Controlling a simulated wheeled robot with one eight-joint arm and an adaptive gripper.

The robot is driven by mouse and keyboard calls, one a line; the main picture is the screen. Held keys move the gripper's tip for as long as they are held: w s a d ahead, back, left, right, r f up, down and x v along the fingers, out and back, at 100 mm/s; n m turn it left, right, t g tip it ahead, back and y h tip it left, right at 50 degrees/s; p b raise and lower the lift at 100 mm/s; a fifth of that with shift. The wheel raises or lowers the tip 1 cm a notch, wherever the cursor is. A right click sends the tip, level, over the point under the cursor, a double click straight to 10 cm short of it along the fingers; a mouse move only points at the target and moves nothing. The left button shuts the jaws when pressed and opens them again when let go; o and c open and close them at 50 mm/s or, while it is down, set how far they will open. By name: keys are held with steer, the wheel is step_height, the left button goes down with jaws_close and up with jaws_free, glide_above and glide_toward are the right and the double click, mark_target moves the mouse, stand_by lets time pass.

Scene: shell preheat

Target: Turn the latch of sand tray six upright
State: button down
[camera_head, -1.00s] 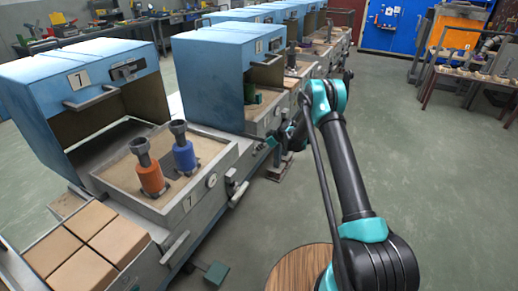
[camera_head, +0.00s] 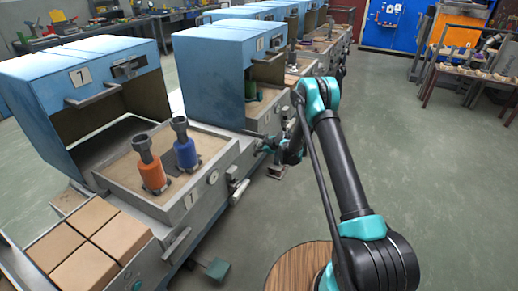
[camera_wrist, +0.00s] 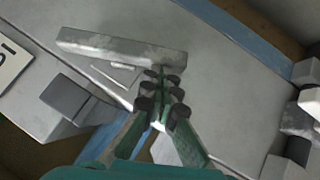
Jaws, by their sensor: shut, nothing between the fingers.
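In the wrist view a pale grey bar (camera_wrist: 112,46), which looks like the latch, lies slanted across the grey tray front (camera_wrist: 225,75). My gripper (camera_wrist: 160,78) is shut and empty. Its fingertips are at the lower edge of the bar, near its right end; I cannot tell whether they touch it. In the head view my gripper (camera_head: 266,144) is at the front of the second station, beyond the station marked 7. That station's sand tray (camera_head: 262,108) shows partly under its blue hood (camera_head: 215,75). The latch itself is too small or hidden there.
The near sand tray (camera_head: 208,184) holds an orange (camera_head: 151,175) and a blue (camera_head: 185,154) piece. A grey block (camera_wrist: 68,98) and a cut-off label plate (camera_wrist: 12,65) are left of my fingers in the wrist view. Open floor (camera_head: 430,180) is to the right.

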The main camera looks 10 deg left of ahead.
step_height(320, 180, down, 6)
steer(key=w, duration=0.1)
steer(key=shift+w+d, duration=0.25)
steer(key=shift+d, duration=0.05)
stand_by(0.6)
steer(key=shift+w+f, duration=0.1)
steer(key=shift+f, duration=0.1)
stand_by(0.3)
stand_by(0.4)
